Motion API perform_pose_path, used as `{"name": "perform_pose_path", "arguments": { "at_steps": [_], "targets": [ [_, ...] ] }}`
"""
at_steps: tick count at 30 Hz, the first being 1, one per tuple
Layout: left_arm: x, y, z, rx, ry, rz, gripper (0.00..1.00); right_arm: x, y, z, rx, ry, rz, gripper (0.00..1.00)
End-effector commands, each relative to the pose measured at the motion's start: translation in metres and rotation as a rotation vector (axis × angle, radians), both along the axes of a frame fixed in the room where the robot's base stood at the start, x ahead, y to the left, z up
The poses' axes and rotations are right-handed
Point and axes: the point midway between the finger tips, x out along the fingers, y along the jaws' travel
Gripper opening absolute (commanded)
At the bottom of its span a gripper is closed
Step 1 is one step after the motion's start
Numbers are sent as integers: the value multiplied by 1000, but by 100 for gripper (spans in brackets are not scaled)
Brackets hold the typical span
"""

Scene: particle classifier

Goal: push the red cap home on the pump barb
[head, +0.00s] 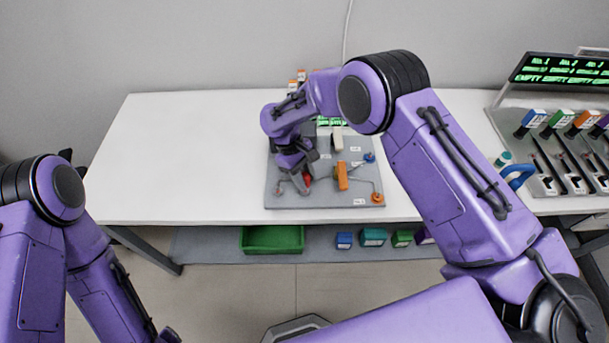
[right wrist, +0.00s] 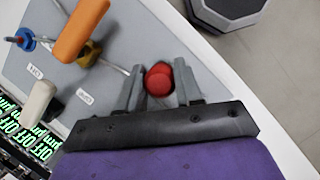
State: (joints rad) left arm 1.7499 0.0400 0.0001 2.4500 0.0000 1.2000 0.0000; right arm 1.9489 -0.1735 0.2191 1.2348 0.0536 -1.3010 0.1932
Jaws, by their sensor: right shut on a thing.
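The red cap (right wrist: 158,82) is between the two fingertips of my right gripper (right wrist: 158,92) in the right wrist view, and the gripper is shut on it. In the head view a bit of the red cap (head: 307,180) shows beside my right gripper (head: 300,184), low over the left front part of the grey board (head: 330,199). The pump barb is not visible; the cap and fingers cover that spot, so I cannot tell how far the cap sits on it. My left gripper is not in view; only the left arm shows at the lower left.
On the board, an orange handle (head: 342,176) stands right of the gripper, with a blue part (head: 369,157) and an orange part (head: 377,198) beyond it. A pale handle (right wrist: 38,102) stands farther off. The white table (head: 180,160) is clear to the left. A green bin (head: 272,239) sits below.

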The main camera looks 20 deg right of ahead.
Motion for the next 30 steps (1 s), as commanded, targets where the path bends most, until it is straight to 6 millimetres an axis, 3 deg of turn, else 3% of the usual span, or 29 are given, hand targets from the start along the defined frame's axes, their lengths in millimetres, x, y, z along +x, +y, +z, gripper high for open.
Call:
{"name": "perform_pose_path", "arguments": {
  "at_steps": [30],
  "targets": [
    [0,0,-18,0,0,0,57,0,0,-27,-1,1,0,6]
  ]
}}
